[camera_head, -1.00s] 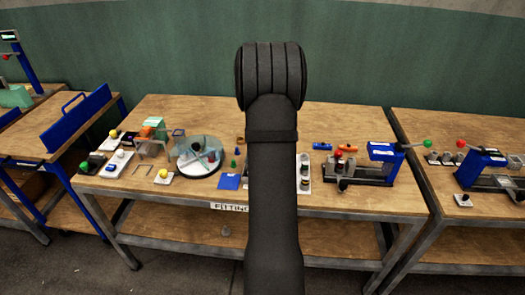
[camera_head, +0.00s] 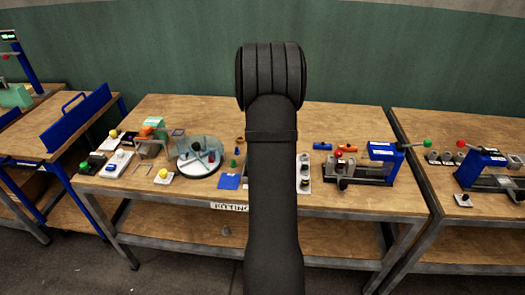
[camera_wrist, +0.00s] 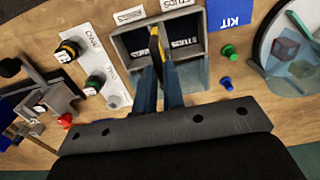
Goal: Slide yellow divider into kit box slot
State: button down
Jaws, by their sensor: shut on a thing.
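In the wrist view, the grey kit box (camera_wrist: 201,27) is open towards me, with two compartments side by side. My gripper (camera_wrist: 158,71) is at the near side of the box, its two blue fingers shut on the yellow divider (camera_wrist: 154,42). The divider is a thin yellow strip seen nearly edge on, between the two compartments. Its lower part is hidden, so I cannot tell how deep it sits in the slot. In the head view my arm covers the gripper, the box and the divider.
In the wrist view, a blue KIT card (camera_wrist: 232,11), a green peg (camera_wrist: 228,51) and a blue peg (camera_wrist: 226,83) lie right of the box. A round clear-covered turntable (camera_wrist: 262,48) is farther right. A white button panel (camera_wrist: 91,56) stands left.

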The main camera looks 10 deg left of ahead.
jog(key=shift+f, duration=2.15)
jog(key=c, duration=1.5)
grip_release()
jog(key=shift+o, duration=0.2)
notch_tip(320, 180, up, 18)
jog(key=shift+f, duration=0.25)
notch_tip(320, 180, down, 17)
jog(key=shift+f, duration=0.2)
